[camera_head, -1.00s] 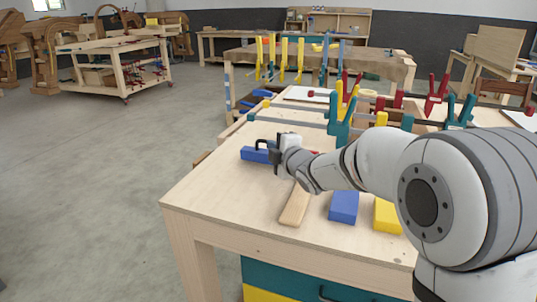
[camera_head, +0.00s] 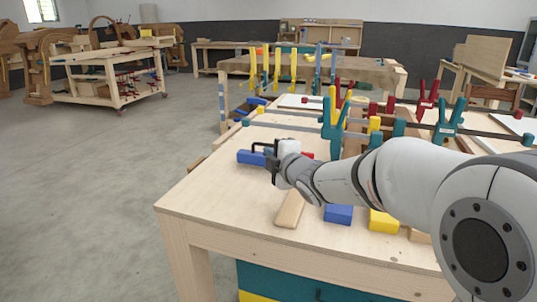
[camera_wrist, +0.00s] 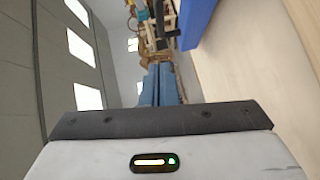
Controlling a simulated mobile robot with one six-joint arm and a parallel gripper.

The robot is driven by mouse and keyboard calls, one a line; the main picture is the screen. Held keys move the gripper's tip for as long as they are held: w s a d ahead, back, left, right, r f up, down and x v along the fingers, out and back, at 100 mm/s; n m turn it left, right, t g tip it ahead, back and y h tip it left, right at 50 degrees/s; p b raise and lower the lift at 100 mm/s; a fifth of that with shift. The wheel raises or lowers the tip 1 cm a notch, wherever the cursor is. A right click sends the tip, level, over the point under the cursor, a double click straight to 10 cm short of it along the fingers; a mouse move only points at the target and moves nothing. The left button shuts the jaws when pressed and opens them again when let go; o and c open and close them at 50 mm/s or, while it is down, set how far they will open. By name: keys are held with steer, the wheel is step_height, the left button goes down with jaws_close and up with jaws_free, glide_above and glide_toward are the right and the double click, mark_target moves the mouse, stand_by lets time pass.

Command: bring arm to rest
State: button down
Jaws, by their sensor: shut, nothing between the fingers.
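My arm reaches in from the right over the light wooden workbench (camera_head: 225,185). My gripper (camera_head: 264,150) is at the bench's left part, pointing left, low over the top. It is shut and empty. A blue block (camera_head: 247,157) lies just beyond and beside the fingers, partly hidden by them; I cannot tell whether they touch. In the wrist view the shut fingers (camera_wrist: 162,85) show at the middle, with a blue thing (camera_wrist: 197,22) to their upper right.
A wooden piece (camera_head: 289,209), a blue block (camera_head: 338,214) and a yellow block (camera_head: 383,221) lie near the front edge, below my arm. Clamps with teal (camera_head: 333,122) and red jaws crowd the back of the bench. Open floor (camera_head: 80,200) lies to the left.

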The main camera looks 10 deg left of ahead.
steer(key=s+d+r+m+g+h+p, duration=0.15)
steer(key=s+d+m+h+p, duration=0.45)
steer(key=d, duration=0.7)
steer(key=s+d+r+m+g+h+p, duration=0.15)
steer(key=s+d+m+h+p, duration=0.25)
steer(key=s+d+m+p, duration=0.65)
steer(key=s+d+m+g+p, duration=0.1)
steer(key=s+d+m+g, duration=0.2)
steer(key=s, duration=0.3)
steer(key=s+d+r+m+g+p, duration=0.1)
steer(key=s+d+m+g, duration=0.2)
steer(key=s+d+m, duration=0.2)
steer(key=shift+s+g+h, duration=0.4)
steer(key=shift+s, duration=0.85)
steer(key=c, duration=2.1)
jaws_free()
